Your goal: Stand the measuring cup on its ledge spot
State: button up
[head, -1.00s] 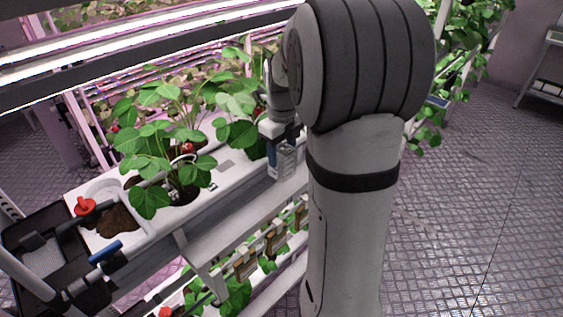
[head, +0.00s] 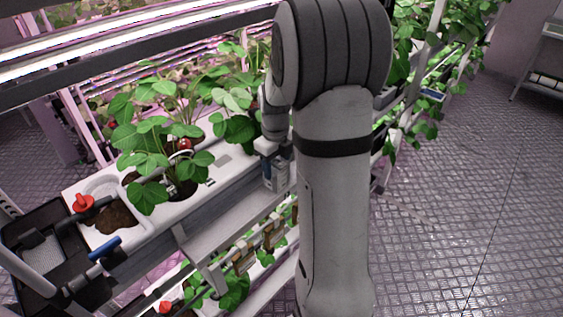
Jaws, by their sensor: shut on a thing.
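The measuring cup (head: 276,176) shows as a small clear or pale vessel with a bluish side, at the end of my arm in the head view. My gripper (head: 272,150) is shut on it from above and holds it roughly upright, at the front edge of the white planter trough. The ledge (head: 225,225) is the grey-white shelf below the trough front. The cup appears near the ledge's right part; I cannot tell whether its base touches it. My arm hides the ledge further right, and no ledge spot can be made out.
Strawberry plants (head: 165,150) lean over the white trough (head: 225,178). A black tray (head: 25,290) and a red-knobbed part (head: 83,203) stand at the left. Clips (head: 270,232) hang below the ledge. The floor (head: 460,220) at the right is clear.

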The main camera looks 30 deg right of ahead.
jog(key=o, duration=1.1)
jog(key=shift+f, duration=0.1)
jog(key=shift+c, duration=0.2)
